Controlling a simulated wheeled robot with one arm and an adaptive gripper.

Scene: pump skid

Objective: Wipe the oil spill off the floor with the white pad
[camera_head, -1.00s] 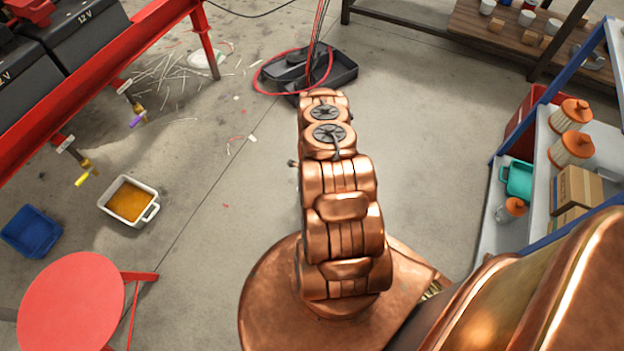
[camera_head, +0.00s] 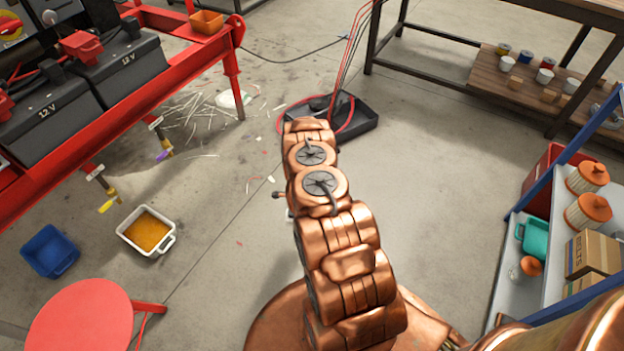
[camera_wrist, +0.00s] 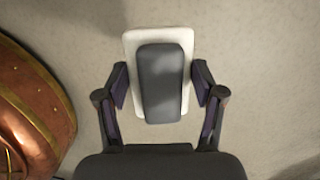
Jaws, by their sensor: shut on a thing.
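The white pad (camera_wrist: 131,51) with a dark grey handle block (camera_wrist: 161,82) shows in the wrist view, above pale floor. I cannot make out a clear oil spill on the floor in either view. The floor (camera_head: 215,112) by the red bench has dark smudges and white scraps, but I cannot tell whether any is oil.
A white tray of amber liquid (camera_head: 128,222), a blue bin (camera_head: 49,252) and a red stool (camera_head: 80,318) stand at left, near the red bench (camera_head: 222,57). A black tray (camera_head: 358,119) with cables lies ahead. A blue-framed shelf (camera_head: 560,292) stands right. Floor (camera_head: 440,190) between is clear.

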